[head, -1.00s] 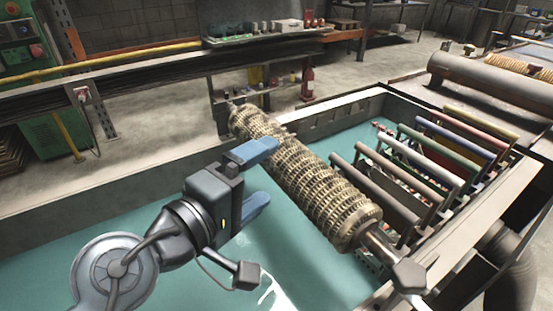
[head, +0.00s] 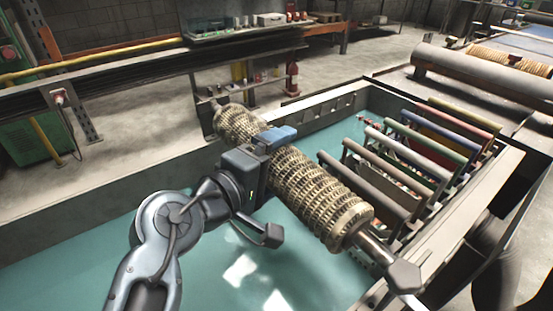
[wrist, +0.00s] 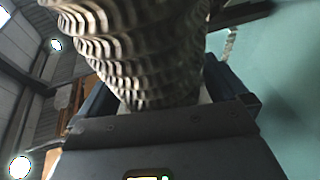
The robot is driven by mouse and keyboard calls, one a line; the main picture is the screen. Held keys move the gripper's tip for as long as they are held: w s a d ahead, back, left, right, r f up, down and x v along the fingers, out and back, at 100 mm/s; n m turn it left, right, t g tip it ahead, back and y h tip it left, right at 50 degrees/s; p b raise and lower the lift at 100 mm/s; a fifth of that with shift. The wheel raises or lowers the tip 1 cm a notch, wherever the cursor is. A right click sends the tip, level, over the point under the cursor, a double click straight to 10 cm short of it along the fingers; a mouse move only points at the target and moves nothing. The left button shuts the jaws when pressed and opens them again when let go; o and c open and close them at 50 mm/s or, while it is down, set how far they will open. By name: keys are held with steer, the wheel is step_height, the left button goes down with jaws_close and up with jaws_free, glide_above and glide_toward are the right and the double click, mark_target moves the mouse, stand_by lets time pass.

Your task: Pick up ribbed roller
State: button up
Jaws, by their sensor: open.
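The ribbed roller (head: 318,197) is a long tan cylinder with ridged rings and a metal shaft. It lies diagonally across the teal-floored trough in the head view. My gripper (head: 268,150) is at the roller's middle-left part, with one blue finger lying over its top. The other finger is hidden in the head view. In the wrist view the ribbed roller (wrist: 140,45) fills the space between the two blue fingers of my gripper (wrist: 160,95), close to the palm. The jaws are open around it. I cannot tell whether they touch it.
The trough's rim (head: 120,190) runs along the back left. The teal floor (head: 200,270) in front is clear.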

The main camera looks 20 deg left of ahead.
steer(key=c, duration=1.4)
steer(key=shift+r, duration=0.1)
steer(key=shift+c, duration=0.2)
